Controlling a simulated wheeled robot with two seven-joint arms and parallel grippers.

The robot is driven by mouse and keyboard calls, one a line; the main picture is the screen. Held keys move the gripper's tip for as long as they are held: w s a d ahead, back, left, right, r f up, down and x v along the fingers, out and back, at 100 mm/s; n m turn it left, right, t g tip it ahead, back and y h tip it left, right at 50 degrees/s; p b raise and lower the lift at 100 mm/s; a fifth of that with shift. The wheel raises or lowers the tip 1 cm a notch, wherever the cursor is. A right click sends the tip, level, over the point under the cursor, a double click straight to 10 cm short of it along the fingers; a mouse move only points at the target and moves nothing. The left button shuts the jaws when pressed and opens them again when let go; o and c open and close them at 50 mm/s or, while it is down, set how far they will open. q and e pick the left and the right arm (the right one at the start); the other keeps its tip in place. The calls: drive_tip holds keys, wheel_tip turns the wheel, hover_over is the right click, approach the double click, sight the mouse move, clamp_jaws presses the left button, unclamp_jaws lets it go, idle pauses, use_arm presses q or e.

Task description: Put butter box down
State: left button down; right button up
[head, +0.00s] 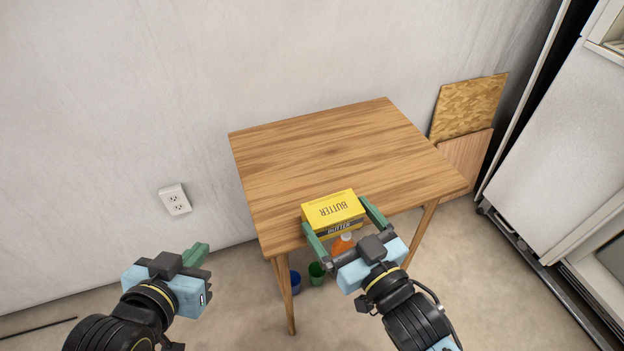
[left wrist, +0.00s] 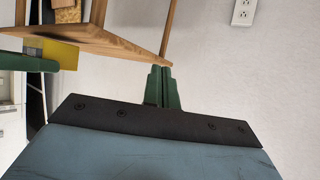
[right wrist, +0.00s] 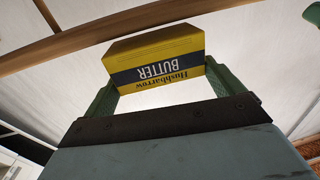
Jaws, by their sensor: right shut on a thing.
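The yellow butter box (head: 333,211) is between the green fingers of my right gripper (head: 346,220) at the front edge of the wooden table (head: 345,150). My right gripper is shut on it. The box also shows in the right wrist view (right wrist: 160,58), with a finger against each side. I cannot tell whether the box touches the tabletop. My left gripper (head: 196,254) is off to the left of the table, in front of the wall, with its fingers together and empty. In the left wrist view its green fingers (left wrist: 162,86) are side by side.
The tabletop is bare. Under the table are a blue cup (head: 295,282), a green cup (head: 317,272) and an orange bottle (head: 342,243). Boards (head: 468,108) lean on the wall to the right, near a white appliance (head: 560,150). A wall outlet (head: 175,200) is at left.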

sight(324, 198)
drive_tip(key=b+x, duration=0.2)
drive_tip(key=x, duration=0.5)
drive_tip(key=shift+w+a, duration=0.15)
drive_tip(key=shift+w, duration=0.05)
drive_tip(key=shift+w+a+b, duration=0.25)
drive_tip(key=shift+w+b, duration=0.05)
drive_tip(key=shift+w, duration=0.15)
drive_tip(key=b+x, duration=0.1)
drive_tip(key=x, duration=0.2)
drive_tip(key=shift+w, duration=0.1)
drive_tip(key=shift+w+f+b, duration=0.1)
drive_tip(key=shift+f+b, duration=0.2)
drive_tip(key=shift+b, duration=0.15)
use_arm(q)
wheel_tip(324, 198, up, 16)
drive_tip(key=d+t+h, duration=0.3)
drive_tip(key=t+h, duration=0.1)
drive_tip(key=t, duration=0.8)
drive_tip(key=shift+r, duration=0.1)
